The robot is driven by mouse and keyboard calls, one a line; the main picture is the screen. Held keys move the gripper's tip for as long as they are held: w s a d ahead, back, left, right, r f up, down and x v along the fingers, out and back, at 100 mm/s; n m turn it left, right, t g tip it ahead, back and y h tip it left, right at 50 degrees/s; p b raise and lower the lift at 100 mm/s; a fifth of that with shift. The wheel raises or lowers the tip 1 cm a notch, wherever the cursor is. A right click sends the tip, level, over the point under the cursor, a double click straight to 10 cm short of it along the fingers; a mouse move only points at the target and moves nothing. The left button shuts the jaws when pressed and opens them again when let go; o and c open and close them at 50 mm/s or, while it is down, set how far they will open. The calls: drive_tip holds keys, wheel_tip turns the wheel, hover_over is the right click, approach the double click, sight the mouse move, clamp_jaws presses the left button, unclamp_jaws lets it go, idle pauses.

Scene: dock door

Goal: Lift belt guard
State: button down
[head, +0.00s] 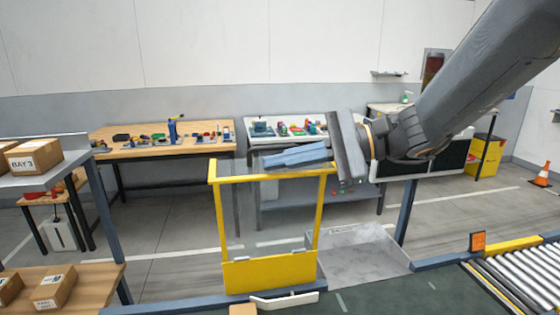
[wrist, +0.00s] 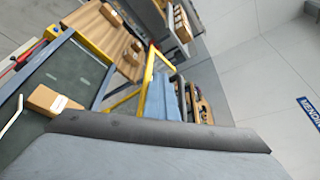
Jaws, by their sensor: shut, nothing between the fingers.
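The belt guard (head: 268,274) is a yellow frame with a see-through middle and a solid yellow lower panel. It stands upright at the far edge of the dark green belt in the head view. Its yellow frame also shows in the wrist view (wrist: 148,76). My gripper (head: 272,160) is shut and empty, its blue-grey fingers pointing left just above the guard's top bar in the picture. I cannot tell whether they touch the bar. A white bar (head: 284,299) lies at the guard's foot.
A cardboard box (wrist: 52,101) sits on the belt (wrist: 75,68). Shelves with boxes (head: 35,155) stand at left, a roller conveyor (head: 510,275) at right. Behind are a wooden workbench (head: 160,151) and a grey open tray (head: 365,258). Floor between guard and workbench looks clear.

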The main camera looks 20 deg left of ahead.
drive_tip(key=c, duration=2.4)
unclamp_jaws()
drive_tip(key=shift+c, duration=0.2)
drive_tip(key=o, duration=0.3)
drive_tip(key=shift+d, duration=0.1)
drive_tip(key=shift+r+p+v, duration=0.15)
drive_tip(key=shift+p+v, duration=0.35)
drive_tip(key=shift+v, duration=1.7)
drive_tip(key=shift+r+p+v, duration=0.15)
drive_tip(key=shift+p+v, duration=0.35)
drive_tip(key=shift+v, duration=1.7)
drive_tip(key=shift+w, duration=0.15)
drive_tip(key=shift+b+v, duration=1.25)
drive_tip(key=shift+v, duration=2.6)
